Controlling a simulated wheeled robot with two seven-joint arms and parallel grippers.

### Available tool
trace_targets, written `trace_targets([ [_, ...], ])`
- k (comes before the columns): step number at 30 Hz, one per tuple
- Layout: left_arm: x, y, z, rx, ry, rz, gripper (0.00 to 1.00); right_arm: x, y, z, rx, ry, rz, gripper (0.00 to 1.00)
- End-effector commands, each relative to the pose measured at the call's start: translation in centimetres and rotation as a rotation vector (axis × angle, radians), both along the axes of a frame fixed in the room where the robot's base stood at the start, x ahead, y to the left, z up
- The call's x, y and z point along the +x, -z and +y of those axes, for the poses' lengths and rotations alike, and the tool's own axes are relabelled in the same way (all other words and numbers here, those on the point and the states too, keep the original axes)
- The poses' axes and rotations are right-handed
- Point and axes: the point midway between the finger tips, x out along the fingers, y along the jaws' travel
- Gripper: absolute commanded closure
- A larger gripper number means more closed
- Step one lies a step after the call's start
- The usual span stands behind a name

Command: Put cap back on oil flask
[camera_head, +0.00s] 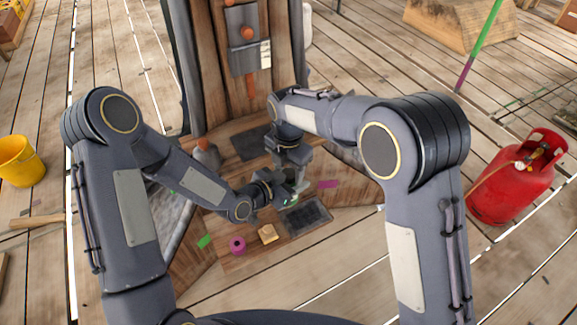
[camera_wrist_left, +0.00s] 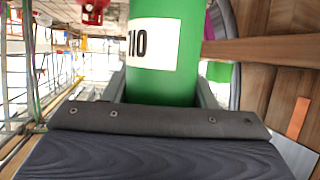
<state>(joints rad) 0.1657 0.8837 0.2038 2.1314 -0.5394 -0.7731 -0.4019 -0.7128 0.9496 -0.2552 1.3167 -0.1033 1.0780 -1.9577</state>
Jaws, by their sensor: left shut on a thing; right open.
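A green cylinder (camera_wrist_left: 180,75) with a white label reading "110" stands between the fingers of my left gripper (camera_wrist_left: 165,92), which is shut on it. Whether it is the oil flask is not clear from its visible part; its ends are out of frame. In the head view, my left gripper (camera_head: 284,196) is over the bench, with only a bit of green (camera_head: 293,200) showing by its fingers. My right gripper (camera_head: 301,183) is open, pointing down close beside the left one; its fingertips are small and partly hidden. I cannot make out a cap for certain.
On the wooden bench are a dark tray (camera_head: 322,208), a magenta ring (camera_head: 238,245), a small tan block (camera_head: 267,233), a green piece (camera_head: 204,241) and a magenta strip (camera_head: 328,184). A grey bottle-like item (camera_head: 206,155) stands at the back left. A red gas cylinder (camera_head: 510,185) is on the right.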

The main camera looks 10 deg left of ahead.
Motion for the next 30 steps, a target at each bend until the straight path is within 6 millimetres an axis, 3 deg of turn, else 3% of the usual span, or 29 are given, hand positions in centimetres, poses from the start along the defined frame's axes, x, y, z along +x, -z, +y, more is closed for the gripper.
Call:
trace_targets([
  [1,0.01,-0.04,-0.01,-0.001,0.000,-0.001,1.00,0.00,-0.01,0.00,0.000,0.000,0.000,0.49],
  [9,0.01,-0.04,-0.01,-0.001,0.000,-0.001,1.00,0.01,-0.03,-0.01,0.000,0.000,0.000,0.85],
  [12,0.01,-0.04,-0.01,-0.001,0.000,-0.001,1.00,0.01,-0.04,-0.01,0.000,0.001,0.000,0.93],
  [21,0.00,-0.03,-0.02,-0.001,0.000,-0.001,1.00,0.03,-0.04,0.01,0.000,0.280,-0.001,0.93],
  [29,-0.01,-0.02,-0.02,-0.001,0.000,-0.001,1.00,0.03,-0.04,0.01,0.000,0.300,-0.001,0.93],
  [30,-0.01,-0.02,-0.02,-0.001,0.000,-0.001,1.00,0.03,-0.04,0.01,0.000,0.300,-0.001,0.65],
])
